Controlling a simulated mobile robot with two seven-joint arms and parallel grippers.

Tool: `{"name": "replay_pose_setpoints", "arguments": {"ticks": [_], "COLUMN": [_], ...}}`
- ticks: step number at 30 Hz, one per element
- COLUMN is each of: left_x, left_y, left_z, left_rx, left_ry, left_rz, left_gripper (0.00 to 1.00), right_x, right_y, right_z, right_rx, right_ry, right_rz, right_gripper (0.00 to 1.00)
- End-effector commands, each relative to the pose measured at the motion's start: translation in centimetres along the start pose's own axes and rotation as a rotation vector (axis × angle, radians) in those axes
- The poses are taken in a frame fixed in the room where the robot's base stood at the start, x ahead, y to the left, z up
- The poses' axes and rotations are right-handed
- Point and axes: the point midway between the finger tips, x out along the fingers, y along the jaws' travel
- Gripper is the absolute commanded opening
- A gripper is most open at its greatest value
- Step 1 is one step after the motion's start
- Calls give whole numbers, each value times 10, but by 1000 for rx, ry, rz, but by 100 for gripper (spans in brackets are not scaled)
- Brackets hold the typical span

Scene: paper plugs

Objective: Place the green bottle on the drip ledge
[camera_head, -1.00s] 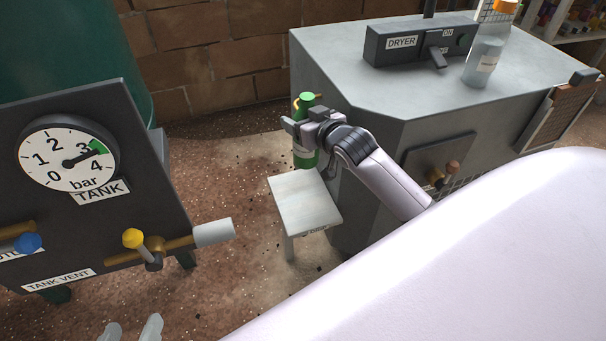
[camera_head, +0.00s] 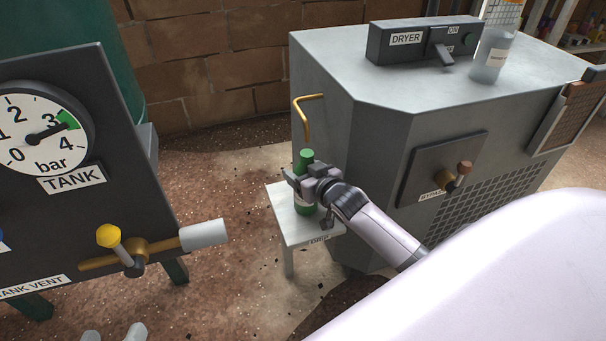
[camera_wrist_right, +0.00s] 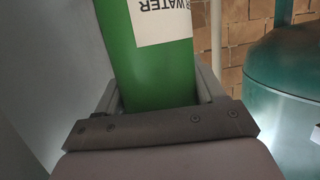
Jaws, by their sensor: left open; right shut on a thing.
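The green bottle (camera_head: 306,158) is upright in my right gripper (camera_head: 304,180), which is shut around its upper body. In the right wrist view the bottle (camera_wrist_right: 150,60) fills the space between the fingers, and its white label reads WATER. The drip ledge (camera_head: 284,222) is a small white stand beside the dryer. The bottle is over the ledge top; its base looks at or very near the surface, but I cannot tell whether it touches. My left gripper (camera_head: 114,334) is open and empty at the bottom left edge, only its fingertips showing.
A brass drain pipe (camera_head: 302,115) bends out of the dryer cabinet (camera_head: 345,90) above the bottle. The tank panel (camera_head: 80,200) with its yellow-handled valve (camera_head: 112,238) stands at left. A clear bottle (camera_head: 492,55) stands on the dryer. Floor between panel and ledge is open.

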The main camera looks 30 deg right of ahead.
Motion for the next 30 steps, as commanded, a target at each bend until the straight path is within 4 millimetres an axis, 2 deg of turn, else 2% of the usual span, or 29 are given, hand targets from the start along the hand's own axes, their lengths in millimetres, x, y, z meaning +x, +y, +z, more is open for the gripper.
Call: {"name": "replay_pose_setpoints", "arguments": {"ticks": [8,9,11,22,27,30], "left_x": [0,0,0,-1,-2,7], "left_y": [0,0,0,1,5,8], "left_z": [0,0,-1,-3,-6,-5], "left_rx": [4,5,5,-1,-30,-80], "left_ry": [2,2,2,1,-19,-47], "left_rz": [-2,-2,-2,2,18,31], "left_gripper": [65,65,65,65,65,65], "right_x": [1,1,1,-2,-20,-36], "right_y": [0,0,0,0,0,0], "right_z": [2,1,1,-3,-3,-4], "right_rx": [1,0,0,0,1,1], "right_ry": [1,1,1,1,-2,-2], "right_rz": [0,0,0,0,0,0], "right_gripper": [37,78,95,95,95,95]}}
